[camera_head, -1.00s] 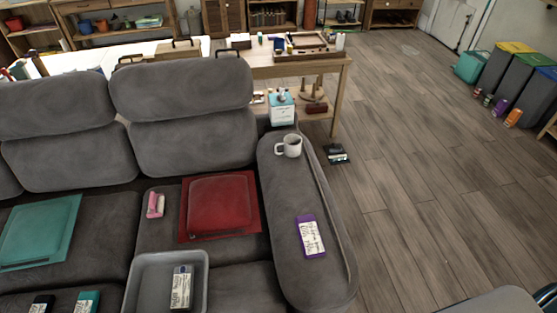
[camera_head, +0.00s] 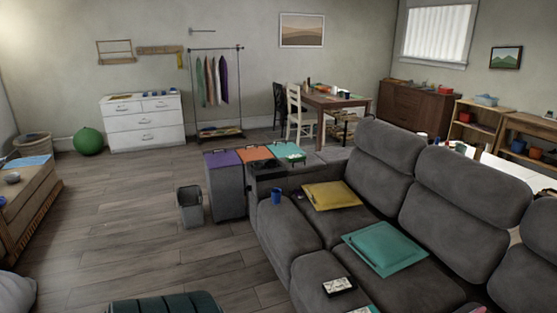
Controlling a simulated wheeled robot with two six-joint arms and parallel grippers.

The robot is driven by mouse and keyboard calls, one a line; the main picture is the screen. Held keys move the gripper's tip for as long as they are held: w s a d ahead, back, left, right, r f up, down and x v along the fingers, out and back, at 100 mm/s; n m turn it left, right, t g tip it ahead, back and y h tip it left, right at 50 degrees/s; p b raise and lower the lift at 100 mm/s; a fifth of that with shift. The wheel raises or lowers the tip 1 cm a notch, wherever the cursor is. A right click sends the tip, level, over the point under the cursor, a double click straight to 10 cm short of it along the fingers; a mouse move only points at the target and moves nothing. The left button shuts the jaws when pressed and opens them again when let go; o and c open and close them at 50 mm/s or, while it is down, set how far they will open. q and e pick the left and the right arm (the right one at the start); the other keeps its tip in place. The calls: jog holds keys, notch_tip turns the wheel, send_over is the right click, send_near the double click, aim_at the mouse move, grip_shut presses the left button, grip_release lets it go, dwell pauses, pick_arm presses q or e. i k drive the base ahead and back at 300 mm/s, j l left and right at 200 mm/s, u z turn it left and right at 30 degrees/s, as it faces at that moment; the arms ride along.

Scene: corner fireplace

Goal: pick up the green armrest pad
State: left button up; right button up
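I cannot single out a green armrest pad for certain. A flat teal-green square pad (camera_head: 385,248) lies on the middle seat of the grey sofa (camera_head: 420,202). A small teal item with a white label (camera_head: 364,309) shows partly at the bottom edge, beside a black item with a white label (camera_head: 339,286). A yellow square pad (camera_head: 331,195) lies on the far seat. The sofa's far-left armrest bears a blue cup (camera_head: 276,196). Neither gripper is in view.
Bins with purple (camera_head: 222,158), orange and green lids stand beyond the sofa, with a small grey bin (camera_head: 190,206) beside them. A dark green ribbed object (camera_head: 164,304) is at the bottom edge. The wooden floor (camera_head: 120,225) at left is largely clear.

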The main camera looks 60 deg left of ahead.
aim_at(301, 157)
jog(key=l+u, duration=0.1)
jog(key=u, duration=0.35)
jog(key=i+l+u, duration=0.1)
jog(key=u, duration=0.35)
jog(key=l+u, duration=0.15)
jog(key=u, duration=0.3)
jog(key=l+u, duration=0.15)
jog(key=u, duration=0.35)
